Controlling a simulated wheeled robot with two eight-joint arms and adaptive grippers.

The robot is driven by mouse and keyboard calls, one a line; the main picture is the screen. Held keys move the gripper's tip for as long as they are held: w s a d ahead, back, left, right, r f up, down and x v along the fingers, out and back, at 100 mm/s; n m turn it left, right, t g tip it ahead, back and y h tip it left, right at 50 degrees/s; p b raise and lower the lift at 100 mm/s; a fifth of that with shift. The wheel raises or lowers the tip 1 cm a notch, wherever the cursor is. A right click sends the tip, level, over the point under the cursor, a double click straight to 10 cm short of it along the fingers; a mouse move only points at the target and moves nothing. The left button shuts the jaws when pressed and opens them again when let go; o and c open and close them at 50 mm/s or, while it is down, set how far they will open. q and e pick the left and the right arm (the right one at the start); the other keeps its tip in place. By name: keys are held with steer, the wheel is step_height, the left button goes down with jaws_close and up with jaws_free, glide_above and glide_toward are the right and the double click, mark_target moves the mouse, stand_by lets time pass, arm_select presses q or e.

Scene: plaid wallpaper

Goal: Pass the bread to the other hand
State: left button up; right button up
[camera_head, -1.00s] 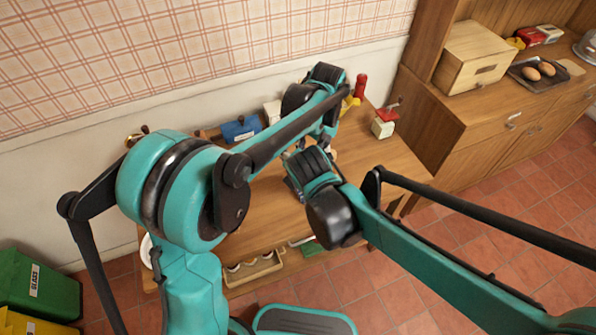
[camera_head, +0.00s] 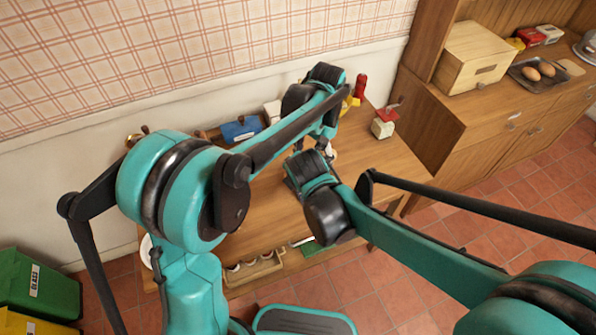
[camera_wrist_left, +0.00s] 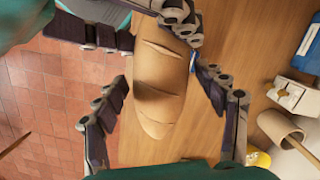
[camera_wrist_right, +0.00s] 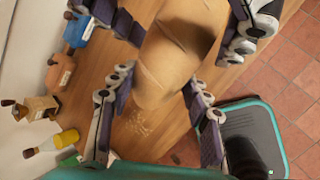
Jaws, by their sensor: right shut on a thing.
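The bread, a long tan loaf with slashes across its crust, shows in the left wrist view (camera_wrist_left: 158,112) and the right wrist view (camera_wrist_right: 160,75). My right gripper (camera_wrist_right: 158,82) is shut on the loaf near one end. My left gripper (camera_wrist_left: 160,82) is open, its fingers on either side of the other part of the loaf, with gaps visible. Both grippers face each other over the wooden table. In the head view my arms hide the bread and most of both grippers.
The wooden table (camera_head: 385,165) carries a blue box (camera_head: 240,130), a red mill (camera_head: 360,86) and a small grinder (camera_head: 384,124) along the back. A wooden rack (camera_head: 255,270) is at the front. A cabinet (camera_head: 480,130) stands right; a green bin (camera_head: 40,285) is left.

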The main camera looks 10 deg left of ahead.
stand_by(0.3)
arm_select(q)
steer(key=r, duration=0.3)
steer(key=w+r, duration=0.1)
steer(key=r, duration=0.3)
steer(key=d+r, duration=0.1)
steer(key=r, duration=0.3)
steer(key=shift+w+r, duration=0.1)
steer(key=shift+w, duration=0.1)
steer(key=s+a+f+n+t, duration=0.2)
steer(key=s+a+n+t, duration=0.7)
steer(key=s+a, duration=0.55)
steer(key=s+f+m+h, duration=0.1)
steer(key=s+f+m, duration=0.1)
steer(key=f, duration=0.3)
steer(key=shift+s+d+f, duration=0.25)
steer(key=shift+s+f, duration=0.15)
steer(key=shift+s, duration=0.2)
